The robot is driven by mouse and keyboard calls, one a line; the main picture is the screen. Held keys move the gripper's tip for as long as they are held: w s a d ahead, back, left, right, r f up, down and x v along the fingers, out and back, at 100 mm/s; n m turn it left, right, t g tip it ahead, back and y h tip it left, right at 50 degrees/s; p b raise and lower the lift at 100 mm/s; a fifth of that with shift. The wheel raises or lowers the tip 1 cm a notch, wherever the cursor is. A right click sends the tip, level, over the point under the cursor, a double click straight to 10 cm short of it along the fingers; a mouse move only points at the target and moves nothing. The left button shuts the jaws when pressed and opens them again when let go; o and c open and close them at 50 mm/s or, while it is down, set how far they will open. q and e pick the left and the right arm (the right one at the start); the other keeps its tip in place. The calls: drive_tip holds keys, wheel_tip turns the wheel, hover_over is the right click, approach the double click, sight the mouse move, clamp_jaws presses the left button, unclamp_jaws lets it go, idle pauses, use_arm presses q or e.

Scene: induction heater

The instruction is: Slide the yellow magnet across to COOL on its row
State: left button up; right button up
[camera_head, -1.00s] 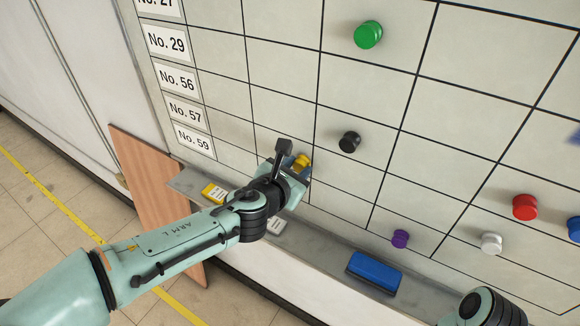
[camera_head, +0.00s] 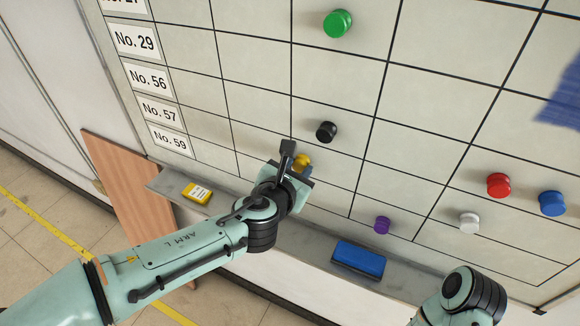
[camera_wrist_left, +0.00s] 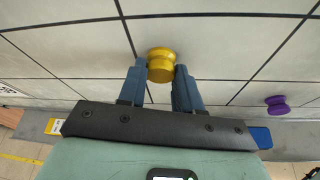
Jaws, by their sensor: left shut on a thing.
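The yellow magnet (camera_head: 303,162) is against the whiteboard (camera_head: 340,75), in its lower rows. My left gripper (camera_head: 300,170) reaches in from the left and is shut on it. In the left wrist view the magnet (camera_wrist_left: 161,66) sits between the two blue-grey fingers (camera_wrist_left: 160,85), just right of a black vertical grid line. The row labels No. 29, No. 56, No. 57 and No. 59 (camera_head: 170,140) run down the board's left side. The column headings, COOL among them, are out of view. My right gripper is not in view; only part of that arm shows at bottom right.
A black magnet (camera_head: 326,131) is above and right of the yellow one, and a purple magnet (camera_head: 382,225) is lower right. Green, red, white and blue magnets are farther off. The ledge (camera_head: 300,240) below holds a blue eraser (camera_head: 358,260) and a yellow box (camera_head: 197,193).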

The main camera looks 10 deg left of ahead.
sight(323, 169)
use_arm(q)
drive_tip(key=shift+s+d+r, duration=0.1)
drive_tip(key=shift+s+d, duration=0.15)
drive_tip(key=shift+d, duration=0.5)
drive_tip(key=shift+s+d, duration=0.3)
drive_tip(key=shift+d, duration=0.45)
drive_tip(key=shift+s+d+r, duration=0.1)
drive_tip(key=shift+s+d, duration=0.15)
drive_tip(key=shift+d, duration=0.5)
drive_tip(key=o, duration=0.7)
drive_tip(key=shift+c, duration=0.2)
drive_tip(key=o, duration=0.4)
drive_tip(key=shift+w+d+f, duration=0.1)
drive_tip(key=shift+w, duration=0.05)
